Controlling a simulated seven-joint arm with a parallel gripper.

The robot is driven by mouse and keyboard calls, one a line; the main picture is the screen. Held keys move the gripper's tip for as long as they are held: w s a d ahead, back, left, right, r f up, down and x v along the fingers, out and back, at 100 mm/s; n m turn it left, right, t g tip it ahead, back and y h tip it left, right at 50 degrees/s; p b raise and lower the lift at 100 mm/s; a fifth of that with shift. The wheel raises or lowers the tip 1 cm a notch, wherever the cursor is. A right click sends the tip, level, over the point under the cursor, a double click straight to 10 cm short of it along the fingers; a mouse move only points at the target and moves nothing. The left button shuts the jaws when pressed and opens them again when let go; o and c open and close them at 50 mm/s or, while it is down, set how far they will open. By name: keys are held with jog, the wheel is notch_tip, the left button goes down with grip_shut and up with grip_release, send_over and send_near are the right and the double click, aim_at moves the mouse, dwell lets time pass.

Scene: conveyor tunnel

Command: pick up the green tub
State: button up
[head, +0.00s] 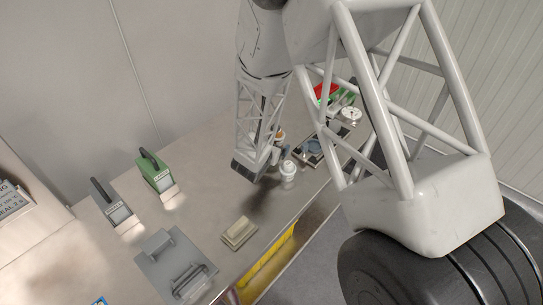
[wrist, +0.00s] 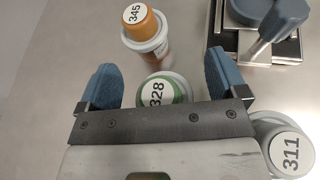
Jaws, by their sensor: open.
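My gripper (wrist: 160,64) is open, with one blue finger on each side of the green tub and a gap on both sides. An orange tub (wrist: 149,29) marked 345 stands just beyond it. A white-grey tub (wrist: 288,147) marked 311 stands to the right, outside the right finger. In the head view I see the white tub (head: 288,173) beside my gripper (head: 276,151); the green tub cannot be made out there.
A metal fixture with a blue-grey clamp (wrist: 270,22) stands at upper right in the wrist view. In the head view, a green handled unit (head: 154,172), a grey one (head: 115,209), a grey plate (head: 176,267) and a beige block (head: 239,232) occupy the left of the bench.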

jog(key=c, duration=1)
jog(key=shift+c, duration=0.2)
jog(key=shift+r, duration=0.1)
jog(key=shift+r, duration=4.9)
jog(key=o, duration=0.4)
jog(key=c, duration=0.8)
